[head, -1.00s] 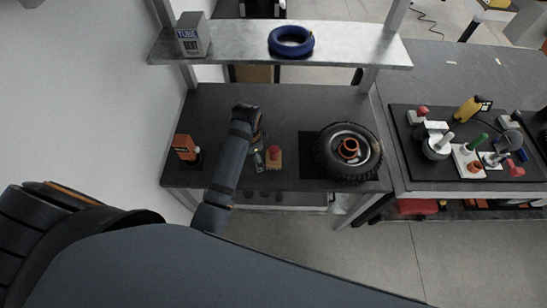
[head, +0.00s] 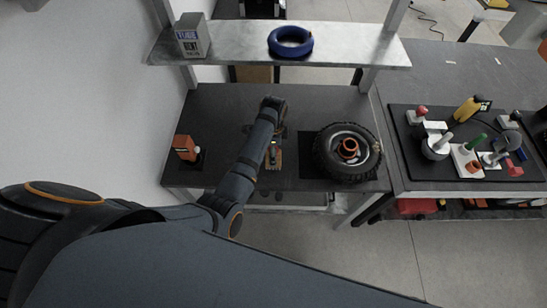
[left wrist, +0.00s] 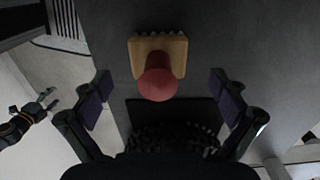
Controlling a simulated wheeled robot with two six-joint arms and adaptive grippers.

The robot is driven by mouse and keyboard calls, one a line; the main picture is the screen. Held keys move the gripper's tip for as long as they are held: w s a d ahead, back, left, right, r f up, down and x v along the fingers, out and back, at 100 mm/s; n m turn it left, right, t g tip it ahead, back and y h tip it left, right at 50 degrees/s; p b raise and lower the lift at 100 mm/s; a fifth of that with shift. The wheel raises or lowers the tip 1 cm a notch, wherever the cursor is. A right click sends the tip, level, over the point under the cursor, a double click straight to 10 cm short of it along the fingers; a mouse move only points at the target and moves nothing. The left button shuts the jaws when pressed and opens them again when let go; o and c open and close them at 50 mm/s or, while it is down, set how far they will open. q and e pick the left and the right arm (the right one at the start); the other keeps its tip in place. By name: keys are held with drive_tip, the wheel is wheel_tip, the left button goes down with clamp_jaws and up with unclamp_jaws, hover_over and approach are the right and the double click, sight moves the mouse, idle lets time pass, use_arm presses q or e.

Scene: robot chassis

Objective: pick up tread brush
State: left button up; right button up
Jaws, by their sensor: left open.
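The tread brush is a pale wooden block with a round red knob and a row of bristles. In the left wrist view the brush (left wrist: 158,78) lies on the dark bench, centred between my left fingers. My left gripper (left wrist: 160,85) is open and empty, with one finger on each side of the brush and a gap to both. In the head view the brush (head: 274,160) is mostly hidden by my left arm, whose gripper (head: 275,138) is over it. A dark gripper, apparently my right (left wrist: 47,105), shows small at the left of the wrist view.
A tyre (head: 330,165) lies on a black mat right of the brush. An orange box (head: 184,148) stands at the bench's left. A shelf (head: 240,42) above holds a grey box (head: 193,36) and blue ring (head: 290,42). A board (head: 400,155) with several tools is farther right.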

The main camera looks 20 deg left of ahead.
use_arm(q)
wheel_tip(320, 180, down, 5)
drive_tip(key=shift+r+p, duration=0.1)
drive_tip(key=shift+p, duration=0.2)
drive_tip(key=shift+s, duration=0.1)
drive_tip(key=c, duration=1.3)
